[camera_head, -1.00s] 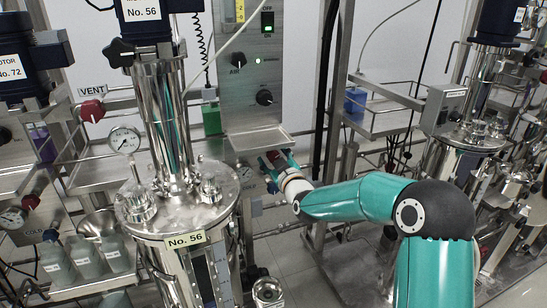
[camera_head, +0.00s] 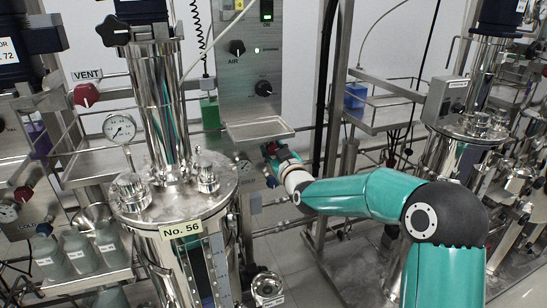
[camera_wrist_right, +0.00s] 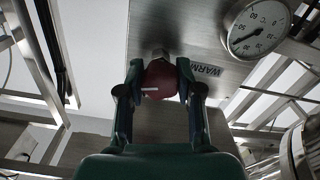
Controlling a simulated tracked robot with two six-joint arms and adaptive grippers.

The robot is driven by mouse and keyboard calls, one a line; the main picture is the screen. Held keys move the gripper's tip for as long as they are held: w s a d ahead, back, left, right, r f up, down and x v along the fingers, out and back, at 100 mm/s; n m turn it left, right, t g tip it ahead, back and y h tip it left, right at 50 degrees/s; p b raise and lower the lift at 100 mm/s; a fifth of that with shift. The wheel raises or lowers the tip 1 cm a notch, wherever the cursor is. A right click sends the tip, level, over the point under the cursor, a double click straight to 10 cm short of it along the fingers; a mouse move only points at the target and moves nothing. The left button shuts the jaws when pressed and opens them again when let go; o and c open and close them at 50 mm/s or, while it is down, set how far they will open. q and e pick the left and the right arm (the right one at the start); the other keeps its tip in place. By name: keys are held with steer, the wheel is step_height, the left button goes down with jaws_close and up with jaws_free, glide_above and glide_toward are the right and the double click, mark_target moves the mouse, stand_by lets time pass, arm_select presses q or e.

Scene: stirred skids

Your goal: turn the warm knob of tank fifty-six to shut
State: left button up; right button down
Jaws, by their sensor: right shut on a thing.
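Tank fifty-six is the shiny steel vessel with a yellow "No. 56" label (camera_head: 181,228) in the head view. To its right, under a small steel tray, sits a panel with valve knobs. My right gripper (camera_head: 270,151) reaches that panel from the right. In the right wrist view, my right gripper (camera_wrist_right: 160,68) is shut on the round dark red warm knob (camera_wrist_right: 160,83), with a finger on each side. The "WARM" label (camera_wrist_right: 207,70) is beside the knob on the steel plate. My left gripper is not in view.
A dial thermometer (camera_wrist_right: 258,28) is close to the right of the knob in the wrist view. The small steel tray (camera_head: 258,130) lies just above my right gripper. A red VENT knob (camera_head: 86,94) and a pressure gauge (camera_head: 119,127) are left of the tank's column.

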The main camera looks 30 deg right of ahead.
steer(key=m+b, duration=0.2)
steer(key=b, duration=0.1)
steer(key=m+b, duration=0.6)
steer(key=shift+f, duration=0.25)
steer(key=m+b, duration=0.2)
steer(key=m, duration=0.1)
steer(key=m+b, duration=0.2)
steer(key=shift+m, duration=0.3)
steer(key=m+b, duration=0.1)
steer(key=m, duration=0.1)
steer(key=shift+m, duration=0.4)
steer(key=m+b, duration=0.2)
steer(key=m, duration=0.2)
steer(key=shift+r+m, duration=0.1)
steer(key=shift+m, duration=0.3)
steer(key=c, duration=0.7)
jaws_free()
steer(key=shift+c, duration=0.2)
steer(key=shift+r, duration=0.1)
